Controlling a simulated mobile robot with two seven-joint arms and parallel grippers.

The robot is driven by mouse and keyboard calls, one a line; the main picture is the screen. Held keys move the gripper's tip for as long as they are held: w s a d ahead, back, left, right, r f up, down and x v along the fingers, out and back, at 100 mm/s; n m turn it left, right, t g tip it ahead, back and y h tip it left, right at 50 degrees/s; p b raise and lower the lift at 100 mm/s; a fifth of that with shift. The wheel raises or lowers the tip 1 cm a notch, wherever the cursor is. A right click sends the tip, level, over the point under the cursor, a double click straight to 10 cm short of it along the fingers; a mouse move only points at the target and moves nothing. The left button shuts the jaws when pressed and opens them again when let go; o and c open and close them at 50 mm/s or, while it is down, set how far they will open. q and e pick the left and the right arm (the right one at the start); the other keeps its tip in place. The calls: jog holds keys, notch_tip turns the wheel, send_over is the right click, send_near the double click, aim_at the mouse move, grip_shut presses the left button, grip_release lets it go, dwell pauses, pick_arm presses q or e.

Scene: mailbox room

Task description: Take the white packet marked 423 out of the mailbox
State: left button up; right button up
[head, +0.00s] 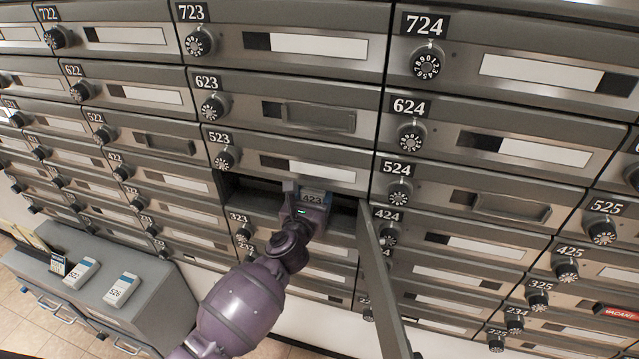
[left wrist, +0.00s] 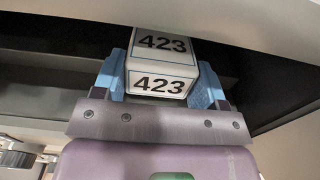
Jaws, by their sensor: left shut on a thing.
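The packet marked 423 (head: 313,198) is at the mouth of an open mailbox compartment (head: 345,201) below box 523. My left gripper (head: 308,207) is in front of that opening, with the packet between its fingers. In the left wrist view the white packet (left wrist: 162,65) shows 423 on two faces, and the blue fingers of my left gripper (left wrist: 162,85) are shut on its sides. The dark inside of the compartment surrounds the packet there. The open door (head: 378,285) of the compartment hangs out to the right of my arm. My right gripper is not in view.
Rows of closed mailboxes with dial locks surround the opening. A grey cabinet (head: 150,290) at lower left carries white packets, one marked 526 (head: 121,290), another packet (head: 82,273) beside it. A red VACANT label (head: 617,312) is at lower right.

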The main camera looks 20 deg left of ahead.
pick_arm(q)
jog(key=shift+r, duration=0.15)
jog(key=shift+s+p, duration=0.35)
jog(key=shift+s, duration=0.25)
jog(key=s+p, duration=0.2)
jog(key=s, duration=1.2)
jog(key=shift+a, duration=0.25)
